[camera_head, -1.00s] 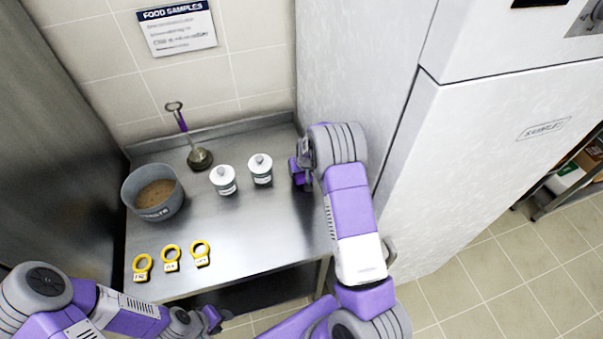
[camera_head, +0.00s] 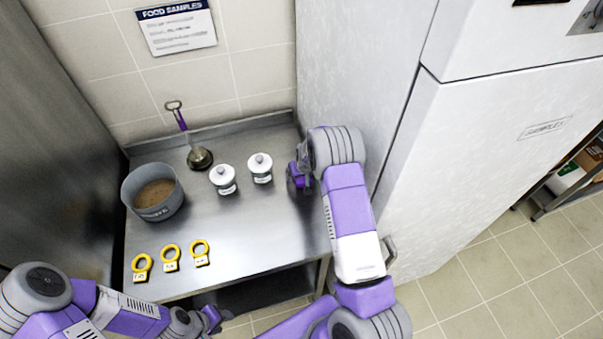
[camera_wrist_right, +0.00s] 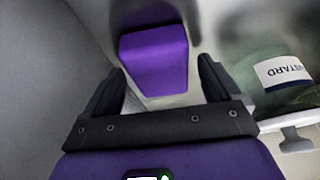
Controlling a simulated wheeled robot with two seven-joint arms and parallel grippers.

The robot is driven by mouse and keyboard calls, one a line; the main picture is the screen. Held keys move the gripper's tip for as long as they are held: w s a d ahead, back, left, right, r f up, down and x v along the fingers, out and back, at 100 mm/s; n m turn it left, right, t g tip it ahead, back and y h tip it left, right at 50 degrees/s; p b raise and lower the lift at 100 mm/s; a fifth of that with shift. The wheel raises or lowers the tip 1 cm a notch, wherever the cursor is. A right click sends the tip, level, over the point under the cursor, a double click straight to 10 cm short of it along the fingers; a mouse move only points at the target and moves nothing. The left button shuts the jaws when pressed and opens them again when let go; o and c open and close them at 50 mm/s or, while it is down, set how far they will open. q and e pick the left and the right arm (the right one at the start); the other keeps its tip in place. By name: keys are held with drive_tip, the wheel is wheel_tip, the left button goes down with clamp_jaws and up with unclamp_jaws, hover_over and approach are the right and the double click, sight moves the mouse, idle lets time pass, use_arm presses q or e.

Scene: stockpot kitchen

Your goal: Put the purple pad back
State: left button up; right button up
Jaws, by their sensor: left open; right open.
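The purple pad (camera_wrist_right: 154,62) shows in the right wrist view as a block-like purple piece, ahead of my right gripper and roughly centred between its fingers. My right gripper (camera_wrist_right: 162,72) is open, with a finger on each side of the pad's lower part and visible gaps. I cannot tell how deep the pad lies between the fingers. In the head view my right gripper (camera_head: 294,176) is beside the fridge at the counter's right side, and the pad cannot be told apart from the purple gripper parts. My left gripper (camera_head: 214,318) is open and empty below the counter's front edge.
A pot (camera_head: 155,200), a ladle (camera_head: 199,158) and yellow rings (camera_head: 170,258) occupy the counter's left. The counter's front right is clear.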

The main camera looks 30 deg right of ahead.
drive_tip(key=v, duration=1.2)
drive_tip(key=shift+r+p, duration=0.15)
drive_tip(key=shift+p, duration=0.3)
